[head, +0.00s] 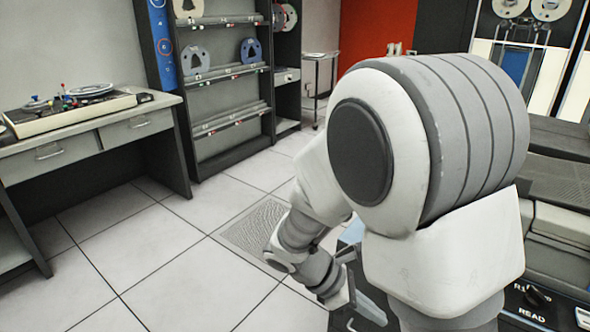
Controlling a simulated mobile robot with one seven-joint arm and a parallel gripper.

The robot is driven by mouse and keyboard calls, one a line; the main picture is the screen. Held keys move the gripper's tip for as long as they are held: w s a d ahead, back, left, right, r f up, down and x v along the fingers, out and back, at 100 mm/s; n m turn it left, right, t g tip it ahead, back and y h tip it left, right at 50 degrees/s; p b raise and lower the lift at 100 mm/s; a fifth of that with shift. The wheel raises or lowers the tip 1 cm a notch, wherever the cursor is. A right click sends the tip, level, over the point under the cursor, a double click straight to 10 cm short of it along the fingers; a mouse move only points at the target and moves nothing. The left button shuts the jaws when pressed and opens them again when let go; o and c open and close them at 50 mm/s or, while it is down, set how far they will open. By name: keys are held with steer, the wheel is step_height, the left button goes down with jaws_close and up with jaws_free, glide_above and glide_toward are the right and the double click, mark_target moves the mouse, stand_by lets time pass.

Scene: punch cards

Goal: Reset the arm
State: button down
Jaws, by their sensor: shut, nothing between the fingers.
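My arm fills the middle and right of the head view, with a large white and grey joint nearest the camera. The forearm comes down behind it to my gripper (366,308) near the bottom edge. The gripper is small in the view and partly covered by my own arm. It looks shut and holds nothing that I can see. It is in front of a dark machine.
A desk (85,143) with a control panel (75,110) stands at left. A dark shelf rack (228,150) holds tape reels. A console with a READ label (532,312) is at lower right. Tape drives (520,55) stand behind. The tiled floor (150,260) at left is clear.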

steer(key=s+r+m+t+y, duration=0.3)
steer(key=s+r+m+y, duration=0.2)
steer(key=r+m, duration=0.35)
steer(key=s+r+m+t+y, duration=0.4)
steer(key=r+m, duration=0.4)
steer(key=m, duration=0.1)
step_height(320, 180, up, 21)
steer(key=p, duration=2.1)
steer(key=shift+a+f, duration=0.15)
steer(key=shift+a, duration=0.3)
